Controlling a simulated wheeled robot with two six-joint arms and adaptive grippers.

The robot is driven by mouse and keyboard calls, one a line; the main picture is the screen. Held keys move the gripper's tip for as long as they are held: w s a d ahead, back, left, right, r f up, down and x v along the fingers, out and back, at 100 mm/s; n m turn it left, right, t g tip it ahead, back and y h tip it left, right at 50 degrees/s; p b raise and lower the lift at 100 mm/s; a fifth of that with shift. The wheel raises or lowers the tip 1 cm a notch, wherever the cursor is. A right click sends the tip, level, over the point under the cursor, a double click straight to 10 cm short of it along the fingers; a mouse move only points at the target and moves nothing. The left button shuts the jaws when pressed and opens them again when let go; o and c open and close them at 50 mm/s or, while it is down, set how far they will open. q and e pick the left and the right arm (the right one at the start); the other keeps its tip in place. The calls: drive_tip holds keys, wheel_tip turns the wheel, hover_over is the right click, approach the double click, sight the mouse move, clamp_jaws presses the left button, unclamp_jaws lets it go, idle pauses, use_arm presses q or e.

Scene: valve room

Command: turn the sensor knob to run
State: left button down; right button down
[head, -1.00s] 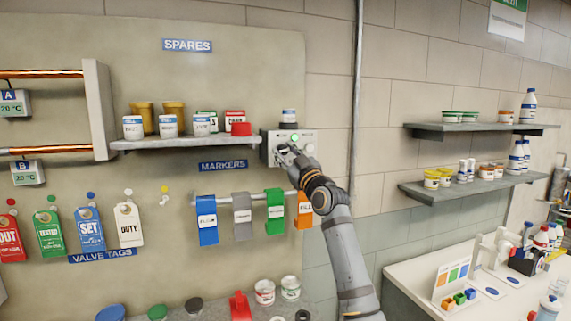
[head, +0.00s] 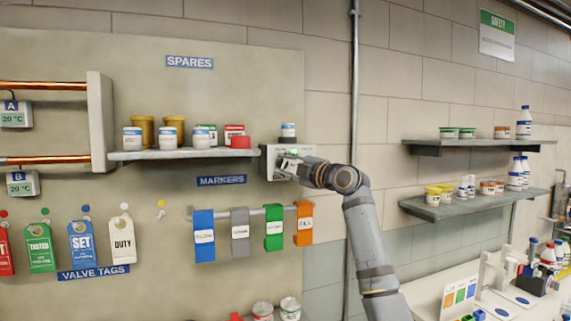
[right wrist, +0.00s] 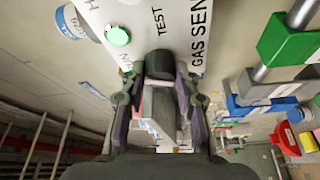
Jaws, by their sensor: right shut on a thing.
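The gas sensor box (head: 270,161) is a pale box on the wall at the right end of the spares shelf, with a lit green lamp on its front. In the right wrist view the box face (right wrist: 170,20) shows the lettering "TEST" and "GAS SEN", and the green lamp (right wrist: 118,36). The dark knob (right wrist: 160,64) sits below "TEST". My right gripper (right wrist: 160,88) is shut on the knob, one finger on each side. In the head view my right gripper (head: 290,166) covers the knob, so its pointer cannot be read. My left gripper is not in view.
A small jar (head: 288,130) stands on top of the box. The spares shelf (head: 180,154) with jars is to the left. The marker rail (head: 262,211) with hanging coloured tags is below. A vertical pipe (head: 355,110) runs down the wall on the right.

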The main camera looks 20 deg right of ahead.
drive_tip(key=n+p, duration=0.1)
drive_tip(key=n, duration=0.1)
drive_tip(key=n+g+p, duration=0.1)
drive_tip(key=n, duration=0.1)
drive_tip(key=shift+r+n+g+h, duration=0.1)
drive_tip(key=shift+n+g+h, duration=0.2)
drive_tip(key=shift+h, duration=0.1)
drive_tip(key=shift+p, duration=0.3)
drive_tip(key=c, duration=1)
unclamp_jaws()
drive_tip(key=v, duration=1.2)
